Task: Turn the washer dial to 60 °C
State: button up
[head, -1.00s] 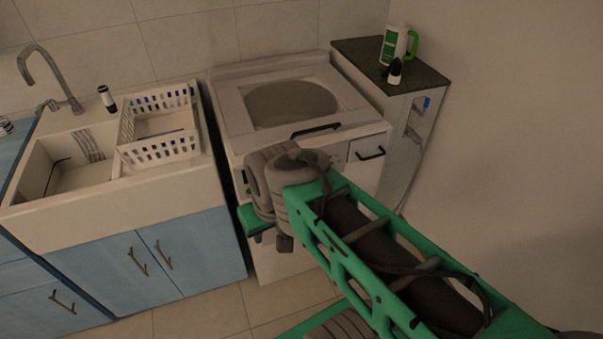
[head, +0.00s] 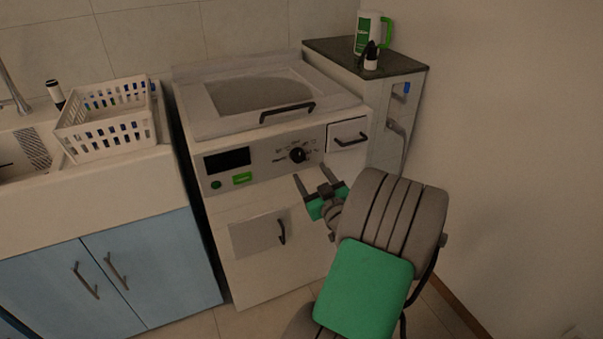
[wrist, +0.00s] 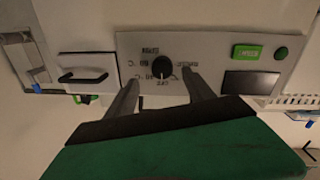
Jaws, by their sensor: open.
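The washer (head: 215,203) stands in the middle of the head view. Its round black dial (head: 297,155) sits on the front panel below the lid. The wrist view shows the dial (wrist: 161,68) upside down, ringed by printed labels, with a light pointer mark on it. I cannot tell for sure which label it points to. My gripper (head: 311,172) is open and empty, just below and in front of the dial. In the wrist view my gripper's fingers (wrist: 159,79) lie either side of the dial in the picture, apparently short of it.
A drawer (head: 347,135) with a black handle is right of the dial. The panel's left has a dark display (head: 227,159) and a green button (head: 242,178). The lid handle (head: 288,113) juts out above. A wall closes the right side.

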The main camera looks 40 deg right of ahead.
aim_at(299, 159)
jog(key=x, duration=0.7)
jog(key=shift+a+p, duration=0.15)
jog(key=shift+p, duration=0.25)
grip_shut()
